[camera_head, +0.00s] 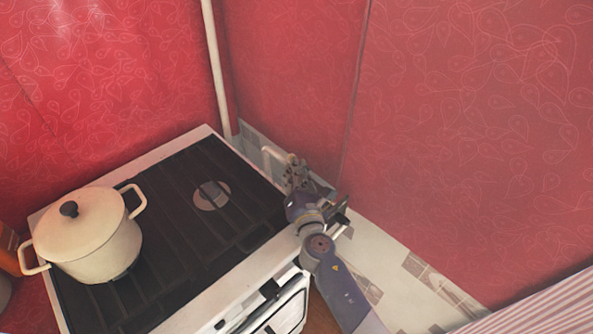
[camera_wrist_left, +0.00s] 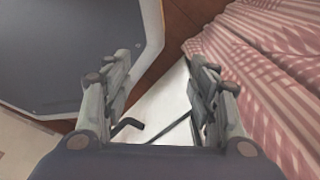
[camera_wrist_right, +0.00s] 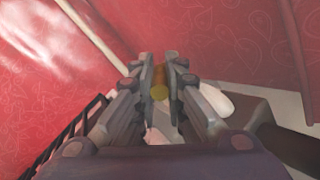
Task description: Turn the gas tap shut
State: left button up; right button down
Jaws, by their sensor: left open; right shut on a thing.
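My right gripper (camera_head: 292,163) reaches in beside the stove's right rear corner, at a pale pipe (camera_head: 272,153) by the wall. In the right wrist view its fingers (camera_wrist_right: 162,75) are shut on a small brass-yellow piece (camera_wrist_right: 159,93), which looks like part of the gas tap. The fingers hide most of the tap, so I cannot tell how its handle is turned. My left gripper (camera_wrist_left: 163,105) is open and empty in the left wrist view. A dark bent rod shows beyond its fingers.
A black-topped stove (camera_head: 165,215) stands left of my right arm. A cream lidded pot (camera_head: 90,240) sits on its left side. Red patterned walls (camera_head: 460,120) close in behind and to the right.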

jog(key=c, duration=1.6)
grip_release()
jog(key=shift+w+d+r, duration=0.1)
jog(key=shift+d+r, duration=0.05)
jog(key=shift+r, duration=0.05)
jog(key=shift+f, duration=0.1)
jog(key=shift+s, duration=0.35)
jog(key=s, duration=0.3)
jog(key=s+d, duration=0.1)
jog(key=s, duration=0.7)
jog(key=shift+s+d, duration=0.15)
jog(key=shift+d, duration=0.15)
